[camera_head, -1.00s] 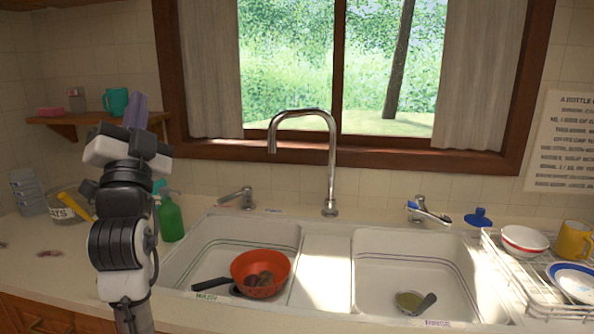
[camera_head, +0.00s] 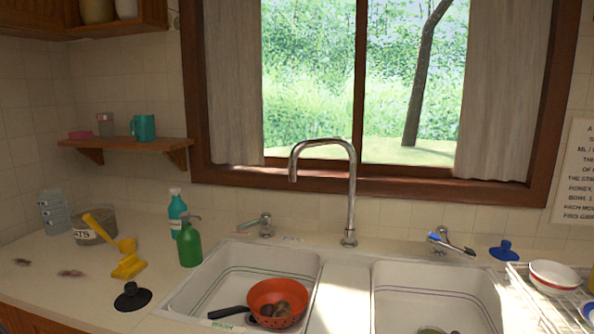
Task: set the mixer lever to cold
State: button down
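A tall chrome spout (camera_head: 350,195) rises behind the double sink and curves to the left. A small chrome lever handle (camera_head: 262,227) stands to its left, its arm pointing left. A second chrome handle (camera_head: 441,241) stands to its right, with a blue piece and a long, thin bar across it. I cannot tell whether that bar is part of the handle or lies on it. Any hot or cold marks are too small to read. My gripper is not in view.
The left basin holds a red colander (camera_head: 277,298) and a dark-handled pan. A green bottle (camera_head: 188,243) and a teal bottle (camera_head: 177,212) stand left of the sink. A black plunger-like object (camera_head: 132,295) sits on the counter. A dish rack (camera_head: 540,300) is at right.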

aim_at(265, 218)
jog(key=i+j+z, duration=0.1)
jog(key=j+z, duration=0.2)
jog(key=j, duration=1.35)
jog(key=i+j, duration=0.3)
jog(key=i, duration=0.15)
jog(key=i+j, duration=0.3)
jog(key=i, duration=0.15)
